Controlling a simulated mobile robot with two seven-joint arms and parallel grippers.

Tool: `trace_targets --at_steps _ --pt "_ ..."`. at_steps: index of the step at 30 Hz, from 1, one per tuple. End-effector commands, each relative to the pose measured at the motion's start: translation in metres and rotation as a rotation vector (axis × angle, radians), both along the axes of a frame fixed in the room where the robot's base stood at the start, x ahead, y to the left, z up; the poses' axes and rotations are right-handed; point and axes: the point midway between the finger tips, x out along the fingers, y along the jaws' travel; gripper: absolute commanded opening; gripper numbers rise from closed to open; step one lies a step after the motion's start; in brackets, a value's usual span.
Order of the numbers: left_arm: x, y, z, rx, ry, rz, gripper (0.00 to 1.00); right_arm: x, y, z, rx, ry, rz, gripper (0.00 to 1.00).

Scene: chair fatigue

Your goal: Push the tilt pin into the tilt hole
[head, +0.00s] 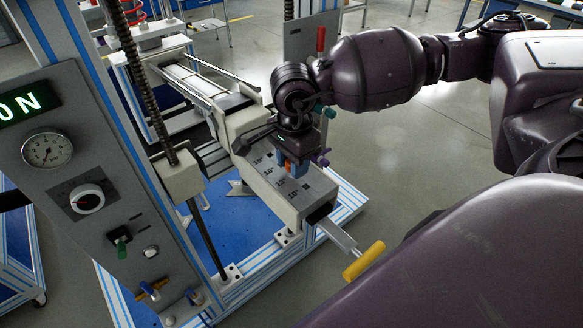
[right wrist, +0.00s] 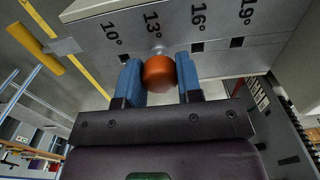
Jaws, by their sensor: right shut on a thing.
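The tilt pin has an orange ball knob (right wrist: 159,74) and a short metal shaft. My right gripper (right wrist: 160,80) has its blue fingers on both sides of the knob and is shut on it. The shaft meets the block face under the 13° mark, at the tilt hole there; how deep it sits is hidden by the knob. In the head view the right gripper (head: 292,167) is at the grey tilt block (head: 316,190), coming from above. My left gripper is out of view.
A yellow-handled lever (head: 363,262) sticks out of the block's near end. A control panel (head: 60,165) with a gauge and knobs stands at left, beside a threaded rod (head: 140,85). A blue base plate (head: 232,225) lies below. Open floor is at right.

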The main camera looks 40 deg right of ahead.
Motion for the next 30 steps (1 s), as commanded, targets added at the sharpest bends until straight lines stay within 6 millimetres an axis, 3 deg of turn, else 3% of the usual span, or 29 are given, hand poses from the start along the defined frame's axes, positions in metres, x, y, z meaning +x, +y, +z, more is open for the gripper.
trace_targets --at_steps 30 --pt "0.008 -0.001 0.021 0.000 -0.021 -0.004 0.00 0.000 0.000 0.028 0.000 -0.001 0.000 0.12"
